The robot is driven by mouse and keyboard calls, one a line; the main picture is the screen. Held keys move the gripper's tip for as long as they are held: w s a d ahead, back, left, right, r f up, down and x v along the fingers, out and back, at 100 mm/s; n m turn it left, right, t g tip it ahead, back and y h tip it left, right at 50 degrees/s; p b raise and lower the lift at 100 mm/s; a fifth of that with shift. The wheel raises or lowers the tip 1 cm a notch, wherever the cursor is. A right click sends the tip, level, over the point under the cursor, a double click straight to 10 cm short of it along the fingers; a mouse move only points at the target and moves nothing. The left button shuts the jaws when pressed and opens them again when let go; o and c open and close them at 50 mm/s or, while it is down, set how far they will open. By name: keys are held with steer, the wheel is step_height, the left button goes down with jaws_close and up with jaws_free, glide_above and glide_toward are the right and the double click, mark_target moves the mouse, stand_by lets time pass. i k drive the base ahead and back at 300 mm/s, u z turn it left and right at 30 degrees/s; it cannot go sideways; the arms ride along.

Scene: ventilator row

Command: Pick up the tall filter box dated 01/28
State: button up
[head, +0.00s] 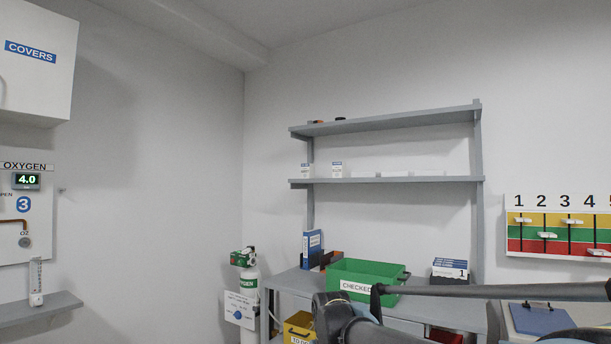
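Two small upright white boxes with blue and dark print stand on the middle shelf board, a left one (305,170) and a right one (337,169). They look like the tall filter boxes, but their dates are too small to read. Low flat white items (395,173) lie to their right on the same board. Part of my arm crosses the lower right in front of the bench. My gripper is not in view.
A green crate (368,273) labelled CHECKED stands on the grey bench below the shelves (395,180), between a blue binder (312,248) and a card holder (450,267). A yellow bin (299,327) sits lower. Space before the middle shelf looks clear.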

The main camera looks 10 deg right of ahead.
mark_target(339, 168)
steer(key=u, duration=0.35)
steer(key=i, duration=1.5)
steer(key=z, duration=0.1)
